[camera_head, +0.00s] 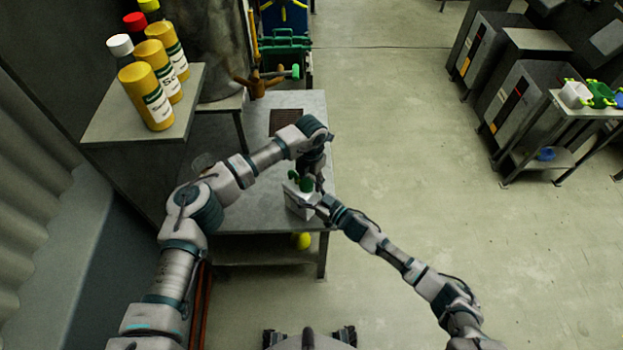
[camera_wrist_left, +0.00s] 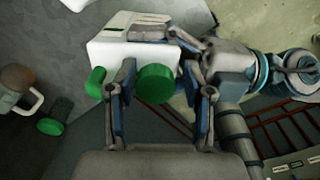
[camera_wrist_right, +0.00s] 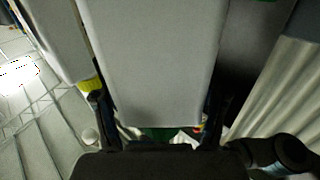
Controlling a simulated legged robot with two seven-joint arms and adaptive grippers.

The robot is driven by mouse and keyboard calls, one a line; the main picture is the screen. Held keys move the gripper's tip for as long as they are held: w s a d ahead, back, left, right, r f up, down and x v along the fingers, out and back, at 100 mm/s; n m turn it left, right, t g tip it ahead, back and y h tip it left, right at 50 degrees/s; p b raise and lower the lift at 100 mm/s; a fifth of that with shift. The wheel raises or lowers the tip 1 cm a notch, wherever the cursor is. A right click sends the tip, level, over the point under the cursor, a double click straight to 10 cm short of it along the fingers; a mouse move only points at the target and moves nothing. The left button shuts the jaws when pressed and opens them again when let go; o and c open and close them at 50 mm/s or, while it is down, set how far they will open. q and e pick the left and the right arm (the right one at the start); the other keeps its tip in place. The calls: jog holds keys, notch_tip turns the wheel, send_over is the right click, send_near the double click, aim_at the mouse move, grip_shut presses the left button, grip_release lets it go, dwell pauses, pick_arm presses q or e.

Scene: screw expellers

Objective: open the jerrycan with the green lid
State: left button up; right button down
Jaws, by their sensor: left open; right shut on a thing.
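The white jerrycan (camera_head: 298,203) stands at the front right of the metal table, its green lid (camera_head: 307,184) on top. In the left wrist view the white body (camera_wrist_left: 112,48), the round green lid (camera_wrist_left: 156,84) and a smaller green part (camera_wrist_left: 95,82) beside it show. My left gripper (camera_head: 314,178) is over the can; its open fingers (camera_wrist_left: 166,100) stand on either side of the lid, with gaps visible. My right gripper (camera_head: 326,207) is shut on the can from the right. A large pale surface, apparently the can's body (camera_wrist_right: 155,65), fills the space between its fingers (camera_wrist_right: 160,125).
The metal table (camera_head: 262,205) has a lower shelf with a yellow object (camera_head: 301,240). A brown tool with a green end (camera_head: 262,84) lies behind. Yellow bottles (camera_head: 146,96) stand on a higher shelf at left.

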pick_arm(q)
jog(key=r, duration=0.4)
jog(key=shift+w+a+r, duration=0.15)
jog(key=shift+w+a, duration=0.05)
jog(key=shift+a, duration=0.15)
jog(key=shift+s+r, duration=0.1)
jog(key=shift+r, duration=0.1)
jog(key=m, duration=0.3)
jog(key=shift+s+r+m, duration=0.1)
jog(key=shift+r+m, duration=0.25)
jog(key=shift+m, duration=0.05)
jog(key=shift+s+a+r+m, duration=0.1)
jog(key=shift+r+m, duration=0.2)
jog(key=shift+m, duration=0.9)
jog(key=m, duration=0.2)
jog(key=r+m, duration=0.1)
jog(key=m, duration=0.1)
jog(key=shift+s+a, duration=0.2)
jog(key=m, duration=0.2)
jog(key=r+m, duration=0.1)
jog(key=m, duration=0.1)
jog(key=shift+s+a, duration=0.15)
jog(key=shift+a, duration=0.05)
jog(key=shift+f, duration=0.3)
notch_tip(320, 180, down, 7)
jog(key=shift+d+f, duration=0.15)
jog(key=shift+f, duration=0.05)
